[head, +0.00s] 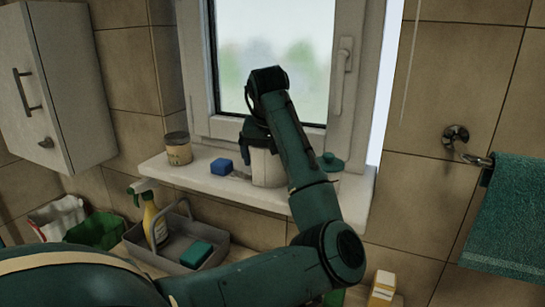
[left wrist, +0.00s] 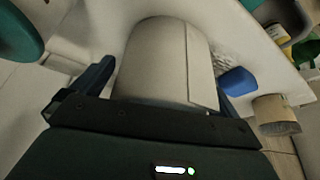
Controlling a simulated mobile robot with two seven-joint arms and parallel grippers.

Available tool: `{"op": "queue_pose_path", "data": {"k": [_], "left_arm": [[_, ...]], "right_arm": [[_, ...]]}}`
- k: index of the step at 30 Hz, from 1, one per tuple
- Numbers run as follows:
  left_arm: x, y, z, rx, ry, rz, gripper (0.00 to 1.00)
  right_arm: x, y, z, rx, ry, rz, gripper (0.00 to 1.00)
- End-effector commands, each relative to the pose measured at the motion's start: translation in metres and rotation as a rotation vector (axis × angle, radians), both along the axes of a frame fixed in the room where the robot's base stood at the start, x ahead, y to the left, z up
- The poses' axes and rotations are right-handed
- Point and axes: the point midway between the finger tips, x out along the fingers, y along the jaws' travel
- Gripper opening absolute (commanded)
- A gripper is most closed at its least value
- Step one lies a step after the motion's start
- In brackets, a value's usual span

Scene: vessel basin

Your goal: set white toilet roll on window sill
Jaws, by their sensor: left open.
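The white toilet roll (head: 266,168) stands upright on the white window sill (head: 225,188), in front of the window. My left gripper (head: 262,146) is above it, pointing down, with the jaws open. In the left wrist view the roll (left wrist: 160,62) lies between the two dark fingers (left wrist: 158,88), one on each side. Whether the fingers touch it is not clear. The arm hides part of the roll's right side in the head view. My right gripper is not in view.
A blue block (head: 221,167) and a lidded jar (head: 178,149) stand left of the roll. A teal lid-like object (head: 330,162) lies to its right. Below are a grey caddy (head: 180,245) with a spray bottle (head: 150,215). A wall cabinet (head: 60,90) is at left.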

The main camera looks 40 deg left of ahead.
Motion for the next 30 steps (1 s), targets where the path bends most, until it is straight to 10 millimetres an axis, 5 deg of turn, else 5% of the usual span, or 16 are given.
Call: {"op": "queue_pose_path", "data": {"k": [8, 21, 30], "left_arm": [[-0.001, -0.001, 0.009, 0.002, -0.002, 0.0, 0.99], [-0.028, -0.022, 0.091, -0.002, -0.005, -0.002, 0.99], [-0.037, -0.027, 0.114, 0.0, 0.0, -0.001, 0.99]], "right_arm": [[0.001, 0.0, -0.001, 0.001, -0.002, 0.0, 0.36], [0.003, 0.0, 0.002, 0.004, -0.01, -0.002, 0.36], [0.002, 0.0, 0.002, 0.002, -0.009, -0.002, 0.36]]}}
